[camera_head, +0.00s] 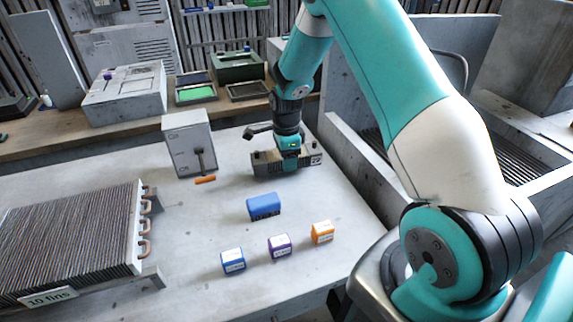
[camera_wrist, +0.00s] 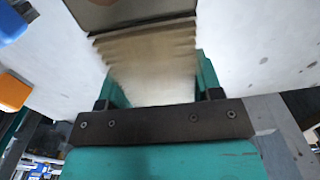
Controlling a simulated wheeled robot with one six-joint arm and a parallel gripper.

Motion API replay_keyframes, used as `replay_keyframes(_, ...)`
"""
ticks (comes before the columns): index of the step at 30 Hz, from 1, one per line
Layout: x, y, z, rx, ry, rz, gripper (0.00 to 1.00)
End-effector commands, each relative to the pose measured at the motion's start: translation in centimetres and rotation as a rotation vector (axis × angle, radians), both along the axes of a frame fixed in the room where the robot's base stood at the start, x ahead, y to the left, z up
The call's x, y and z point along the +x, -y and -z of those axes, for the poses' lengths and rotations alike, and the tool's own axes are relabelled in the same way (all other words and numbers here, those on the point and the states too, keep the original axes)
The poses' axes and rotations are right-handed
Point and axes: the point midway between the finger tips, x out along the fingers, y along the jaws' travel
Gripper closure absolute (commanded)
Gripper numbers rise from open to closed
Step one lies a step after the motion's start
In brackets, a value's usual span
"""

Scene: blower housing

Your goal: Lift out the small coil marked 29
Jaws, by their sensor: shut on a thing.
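My gripper (camera_head: 289,161) points down at the back right of the grey table, at a long grey-brown block (camera_head: 263,164) with a small pale label at its right end. In the wrist view the two teal fingers (camera_wrist: 157,85) stand on either side of a pale ribbed piece (camera_wrist: 150,62), and the gripper is shut on it. The piece is blurred there, and I cannot read a number on it. A large finned coil (camera_head: 70,235) lies at the left of the table with a tag reading "10 fins". No mark 29 is legible in either view.
A blue block (camera_head: 263,206) stands mid-table. Small blue (camera_head: 233,261), purple (camera_head: 279,246) and orange (camera_head: 322,232) labelled blocks line the front. A grey box (camera_head: 188,142) with an orange-handled lever stands left of my gripper. A grey housing wall (camera_head: 350,165) rises at right.

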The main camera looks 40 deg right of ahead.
Motion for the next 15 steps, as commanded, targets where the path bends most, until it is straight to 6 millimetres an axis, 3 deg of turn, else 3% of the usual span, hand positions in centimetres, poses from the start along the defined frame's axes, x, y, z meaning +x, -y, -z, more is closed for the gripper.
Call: replay_keyframes(15,0.1,0.0,-12.5,-0.002,0.008,0.000,0.78)
